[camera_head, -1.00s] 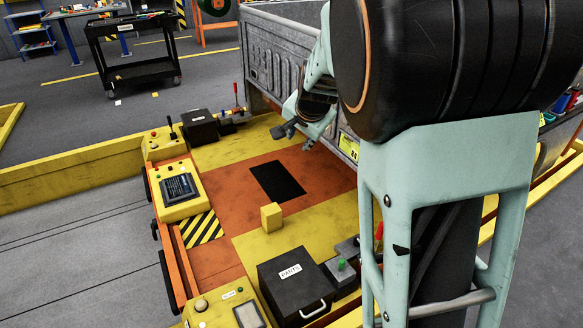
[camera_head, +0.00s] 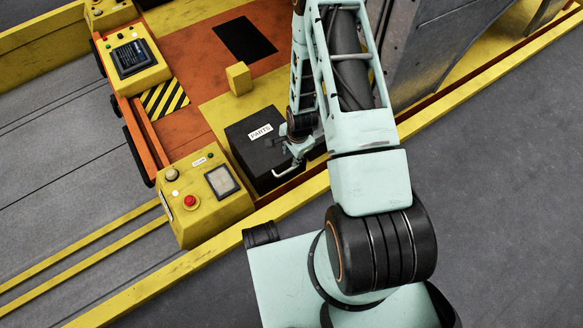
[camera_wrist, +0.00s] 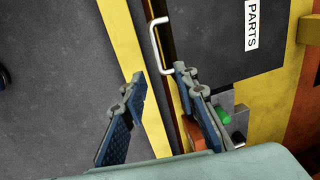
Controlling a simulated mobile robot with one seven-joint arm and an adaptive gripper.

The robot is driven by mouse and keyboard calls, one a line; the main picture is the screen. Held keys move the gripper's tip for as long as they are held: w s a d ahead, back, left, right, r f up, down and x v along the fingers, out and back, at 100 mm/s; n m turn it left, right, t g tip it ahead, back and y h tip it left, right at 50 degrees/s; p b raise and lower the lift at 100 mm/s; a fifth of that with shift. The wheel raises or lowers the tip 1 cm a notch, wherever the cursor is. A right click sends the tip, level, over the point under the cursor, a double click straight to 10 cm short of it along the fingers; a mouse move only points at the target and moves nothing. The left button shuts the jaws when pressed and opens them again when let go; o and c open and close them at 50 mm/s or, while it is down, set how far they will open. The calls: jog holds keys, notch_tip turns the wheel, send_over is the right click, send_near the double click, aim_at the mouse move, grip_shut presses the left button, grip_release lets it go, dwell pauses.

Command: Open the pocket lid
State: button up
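The black pocket lid (camera_head: 250,138) with a white "PARTS" label tops a dark box on the yellow and orange carrier. It fills the upper right of the wrist view (camera_wrist: 205,45). Its pale handle (camera_head: 287,171) sticks out at the front edge; in the wrist view the handle (camera_wrist: 155,45) lies just beyond the fingertips, roughly in line with the gap. My gripper (camera_wrist: 158,74) is open and empty, with its two blue-padded fingers apart. In the head view my gripper (camera_head: 292,147) is close to the handle. Contact cannot be told. The lid looks shut.
A yellow block (camera_head: 239,79) stands on the carrier behind the box. A control box with a red button (camera_head: 191,201) is at left. A green button (camera_wrist: 221,115) sits beside the lid. A yellow rail (camera_head: 290,198) runs along the front. The grey floor beyond is clear.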

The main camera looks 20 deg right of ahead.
aim_at(288, 170)
jog(key=f+b, duration=0.1)
jog(key=f, duration=0.2)
jog(key=w+f+b, duration=0.1)
jog(key=f+b, duration=0.1)
jog(key=f, duration=0.2)
jog(key=a+f+b, duration=0.1)
jog(key=f, duration=0.3)
jog(key=shift+w+f, duration=0.15)
jog(key=shift+f, duration=0.1)
grip_shut()
